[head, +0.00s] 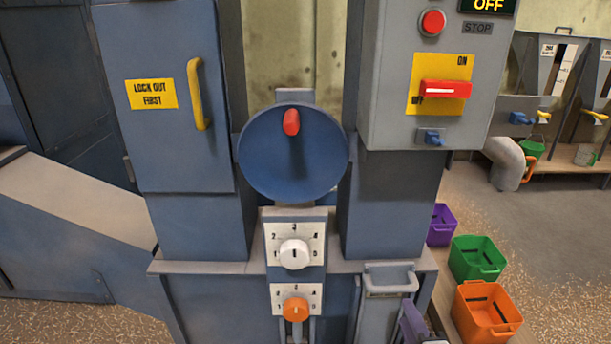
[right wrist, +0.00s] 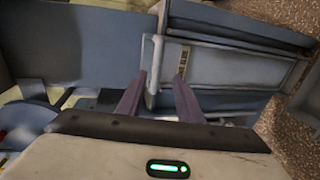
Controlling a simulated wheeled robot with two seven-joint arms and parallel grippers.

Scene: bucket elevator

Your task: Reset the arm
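My right gripper (head: 412,322) shows only in part at the bottom edge of the head view, in front of the grey bin (head: 390,280) on the machine's front. In the right wrist view my right gripper (right wrist: 160,82) has its two purple-grey fingers spread apart. A pale bar of the grey bin (right wrist: 215,70) shows close to the gap between the fingertips; I cannot tell whether they touch. Nothing is clearly held. My left gripper is not in view.
The machine has a blue disc (head: 292,152) with a red knob, a white dial (head: 294,254), an orange dial (head: 296,309) and a yellow-handled door (head: 165,100). A red switch (head: 445,90) sits upper right. Purple (head: 440,232), green (head: 477,266) and orange (head: 487,320) crates stand right.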

